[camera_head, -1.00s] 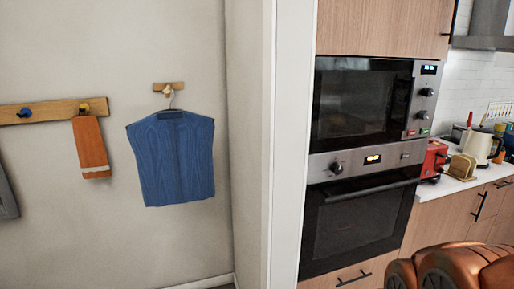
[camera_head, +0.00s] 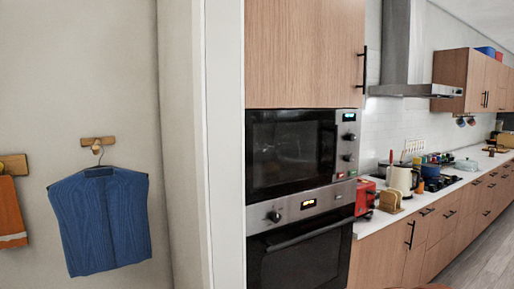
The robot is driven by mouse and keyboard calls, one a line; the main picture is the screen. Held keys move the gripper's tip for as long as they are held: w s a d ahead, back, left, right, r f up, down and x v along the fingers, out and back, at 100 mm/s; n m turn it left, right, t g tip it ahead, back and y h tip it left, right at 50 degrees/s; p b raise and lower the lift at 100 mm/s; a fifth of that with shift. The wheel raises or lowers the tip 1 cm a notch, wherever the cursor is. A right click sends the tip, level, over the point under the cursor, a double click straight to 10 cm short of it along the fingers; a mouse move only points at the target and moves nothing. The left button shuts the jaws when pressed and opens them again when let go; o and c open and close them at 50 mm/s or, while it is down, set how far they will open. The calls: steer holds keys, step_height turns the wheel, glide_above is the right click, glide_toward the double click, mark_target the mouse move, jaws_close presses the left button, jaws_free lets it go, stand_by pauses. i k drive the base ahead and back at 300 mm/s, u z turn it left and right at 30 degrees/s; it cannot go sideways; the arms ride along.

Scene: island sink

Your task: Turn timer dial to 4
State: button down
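A black built-in microwave (camera_head: 292,152) stands in a wooden wall cabinet in the head view. Its control panel at the right has a small lit display and two round dials, an upper dial (camera_head: 348,137) and a lower dial (camera_head: 347,157). Below it is an oven (camera_head: 300,250) with a steel panel, a lit display and a round knob (camera_head: 273,216) at the left. I cannot tell which of these is the timer dial, and their markings are too small to read. My gripper is not in view.
A counter (camera_head: 379,221) runs back at the right with a red toaster (camera_head: 364,197), a white kettle (camera_head: 403,180) and a hob. A range hood (camera_head: 403,88) hangs above. A white wall edge (camera_head: 225,150) and a blue vest (camera_head: 98,222) are at the left. Floor shows at lower right.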

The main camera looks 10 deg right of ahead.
mark_target(349, 137)
steer(key=k, duration=0.5)
steer(key=z, duration=1.55)
steer(key=i, duration=1.15)
steer(key=u, duration=1)
